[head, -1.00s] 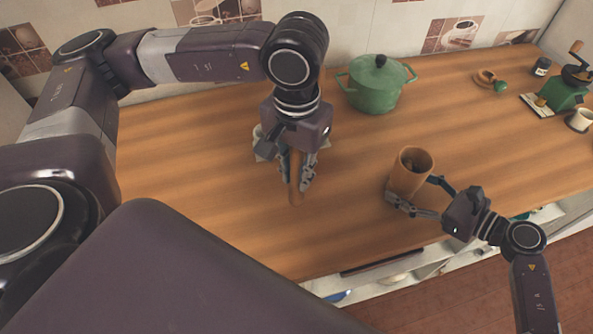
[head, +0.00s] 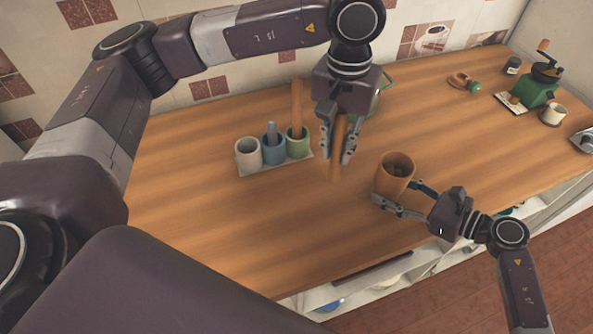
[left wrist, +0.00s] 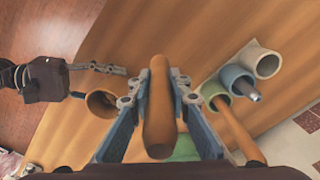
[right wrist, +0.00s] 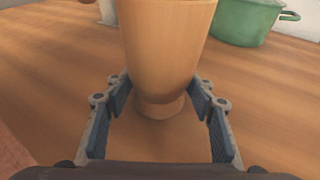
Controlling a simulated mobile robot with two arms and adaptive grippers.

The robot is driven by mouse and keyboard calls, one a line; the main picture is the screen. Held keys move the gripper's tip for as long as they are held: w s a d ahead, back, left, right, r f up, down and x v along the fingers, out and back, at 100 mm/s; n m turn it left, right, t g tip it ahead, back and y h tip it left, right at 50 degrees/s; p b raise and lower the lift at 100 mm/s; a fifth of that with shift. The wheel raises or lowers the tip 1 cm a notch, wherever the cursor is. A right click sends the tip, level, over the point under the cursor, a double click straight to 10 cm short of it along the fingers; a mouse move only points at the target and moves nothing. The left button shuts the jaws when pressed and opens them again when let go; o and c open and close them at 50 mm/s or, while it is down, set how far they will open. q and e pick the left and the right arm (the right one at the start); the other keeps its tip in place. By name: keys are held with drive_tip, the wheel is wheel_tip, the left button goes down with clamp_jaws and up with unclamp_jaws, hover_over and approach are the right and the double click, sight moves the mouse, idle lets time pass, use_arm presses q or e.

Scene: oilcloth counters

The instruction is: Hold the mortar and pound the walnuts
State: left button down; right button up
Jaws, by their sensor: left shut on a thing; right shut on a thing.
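The wooden mortar (head: 395,176) stands upright on the counter, with dark contents, likely the walnuts (head: 397,169), inside. My right gripper (head: 393,200) is shut around the mortar's lower part; the right wrist view shows the mortar (right wrist: 165,50) between its fingers. My left gripper (head: 338,150) is shut on a wooden pestle (head: 336,165), which points down above the counter, left of the mortar. The left wrist view shows the pestle (left wrist: 159,110) between the fingers and the mortar (left wrist: 101,102) to its left.
A holder (head: 271,166) with white, blue and green cups stands left of my left gripper; the blue and green cups hold tools. A green pot (head: 384,92) is partly hidden behind my left arm.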

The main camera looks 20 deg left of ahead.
use_arm(q)
drive_tip(key=w+d+r, duration=0.7)
drive_tip(key=d, duration=0.4)
approach(401, 157)
drive_tip(key=shift+s+f, duration=1.65)
drive_tip(key=shift+f, duration=0.15)
drive_tip(key=shift+f, duration=0.25)
drive_tip(key=shift+f, duration=0.3)
drive_tip(key=shift+f, duration=1)
drive_tip(key=shift+r, duration=0.1)
